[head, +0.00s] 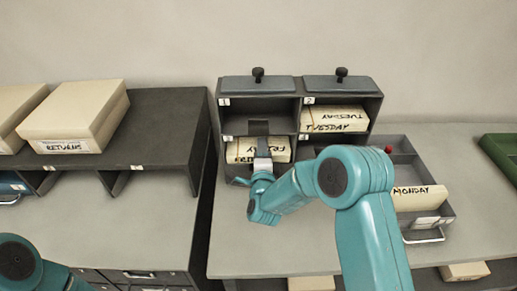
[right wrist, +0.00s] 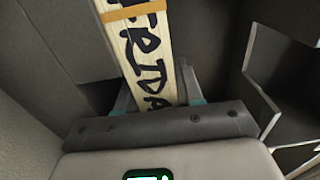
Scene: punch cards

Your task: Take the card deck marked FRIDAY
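The FRIDAY deck (head: 275,150) is a cream block with black lettering, lying in the lower left compartment of a dark grey pigeonhole rack (head: 213,125). My left gripper is out of view.
A TUESDAY deck (head: 335,122) lies in the upper right compartment. A MONDAY deck (head: 420,197) lies in an open grey tray (head: 440,216) at right. A RETURNS box (head: 75,120) stands on the left cabinet. My right arm hides the rack's lower right. Bare desk (head: 265,255) lies in front.

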